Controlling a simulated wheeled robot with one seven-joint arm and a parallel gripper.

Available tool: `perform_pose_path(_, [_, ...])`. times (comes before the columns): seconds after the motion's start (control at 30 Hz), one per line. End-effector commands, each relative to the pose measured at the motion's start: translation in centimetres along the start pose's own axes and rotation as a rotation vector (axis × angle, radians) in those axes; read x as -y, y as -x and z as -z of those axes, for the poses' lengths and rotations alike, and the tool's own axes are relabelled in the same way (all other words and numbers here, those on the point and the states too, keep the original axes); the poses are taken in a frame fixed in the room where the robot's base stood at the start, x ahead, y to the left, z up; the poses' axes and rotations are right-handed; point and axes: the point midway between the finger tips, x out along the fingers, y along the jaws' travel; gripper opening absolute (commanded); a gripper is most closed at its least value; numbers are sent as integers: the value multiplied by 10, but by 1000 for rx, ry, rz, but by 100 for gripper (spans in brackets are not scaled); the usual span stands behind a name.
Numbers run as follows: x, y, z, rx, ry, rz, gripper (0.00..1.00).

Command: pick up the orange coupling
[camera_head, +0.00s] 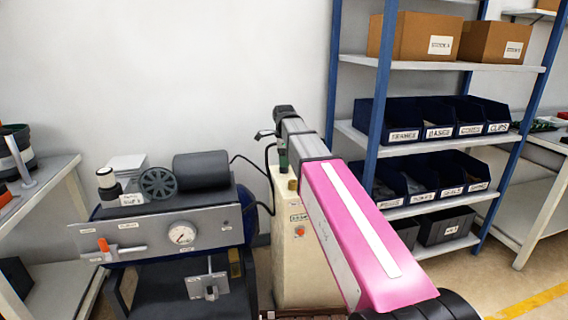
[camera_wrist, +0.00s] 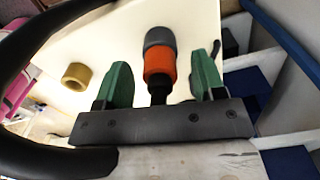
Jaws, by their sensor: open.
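The orange coupling (camera_wrist: 160,66) shows in the wrist view as an orange band with a grey end and a narrower dark end. It lies in the gap between the two green fingers of my gripper (camera_wrist: 164,72), over a cream surface. The fingers are open, with a visible space on each side of the coupling. I cannot tell how far it is from the fingers in depth. In the head view, a green finger of my gripper (camera_head: 283,160) shows beside the top of a cream cabinet (camera_head: 285,250). The coupling cannot be made out there, where my arm covers part of the cabinet.
A compressor-like unit with a pressure gauge (camera_head: 181,235) stands left of the cabinet. A blue-posted shelf (camera_head: 440,65) with dark bins (camera_head: 400,125) stands at right, close to my arm.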

Motion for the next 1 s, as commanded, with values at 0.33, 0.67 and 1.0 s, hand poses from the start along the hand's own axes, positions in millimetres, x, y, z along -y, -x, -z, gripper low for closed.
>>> perform_pose_path(0.33, [0, 0, 0, 0, 0, 0, 4])
perform_pose_path(0.67, [0, 2, 0, 0, 0, 0, 4])
perform_pose_path(1.0, [1, 30, 0, 0, 0, 2, 4])
